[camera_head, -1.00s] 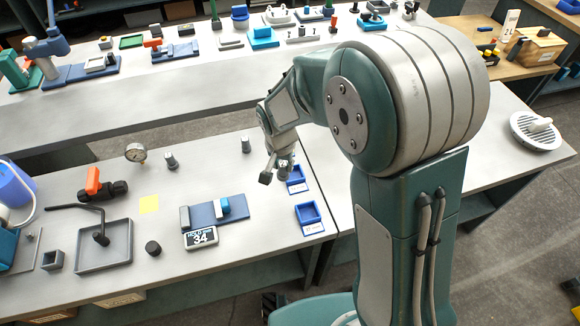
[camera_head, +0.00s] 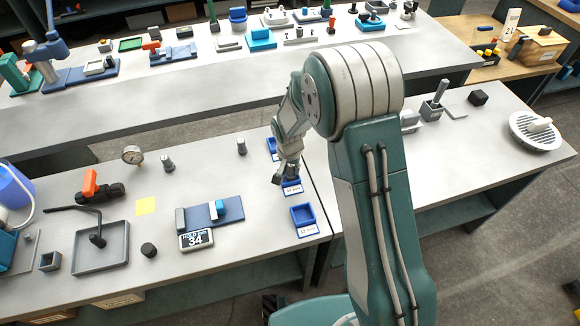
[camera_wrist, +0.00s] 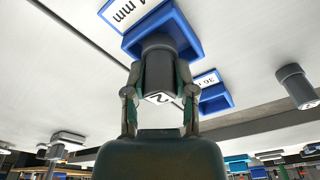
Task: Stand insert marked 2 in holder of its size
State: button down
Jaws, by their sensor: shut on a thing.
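My gripper (camera_wrist: 160,100) is shut on a dark grey cylindrical insert (camera_wrist: 158,72) whose end face carries the mark 2. In the wrist view the insert's far end is at the opening of a blue holder (camera_wrist: 181,22) whose label ends in "4 mm". I cannot tell whether it rests on the floor of the holder. In the head view my gripper (camera_head: 284,178) is over the middle blue holder (camera_head: 292,191). A front blue holder (camera_head: 302,215) reads 32 mm. A back holder (camera_head: 272,145) is partly hidden; the wrist view shows a 36 mm holder (camera_wrist: 214,102).
A display (camera_head: 196,239) reading 34 stands by a blue block fixture (camera_head: 213,213). Grey inserts (camera_head: 168,163) (camera_head: 241,147) stand at the back of the bench, and a black one (camera_head: 149,250) near the front. A grey tray (camera_head: 101,262) is at left. Bench between display and holders is clear.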

aim_at(287, 176)
jog(key=shift+a+f, duration=0.45)
jog(key=shift+f, duration=0.1)
jog(key=shift+c, duration=2.2)
grip_release()
jog(key=shift+d, duration=0.25)
jog(key=shift+a+r, duration=0.15)
jog(key=shift+r, duration=0.05)
notch_tip(287, 176, up, 13)
jog(key=s, duration=0.1)
jog(key=s+d+r+n+t, duration=0.2)
jog(key=s+d+r, duration=0.4)
jog(key=s+r, duration=0.55)
jog(key=s+d+r+n+t, duration=0.1)
jog(key=s+d+r, duration=0.1)
jog(key=s, duration=0.5)
jog(key=s+d+r+n+t, duration=0.1)
jog(key=s+d+r, duration=0.1)
jog(key=s+r, duration=0.2)
jog(key=s, duration=0.2)
jog(key=shift+s+d+r, duration=0.2)
jog(key=shift+s, duration=0.15)
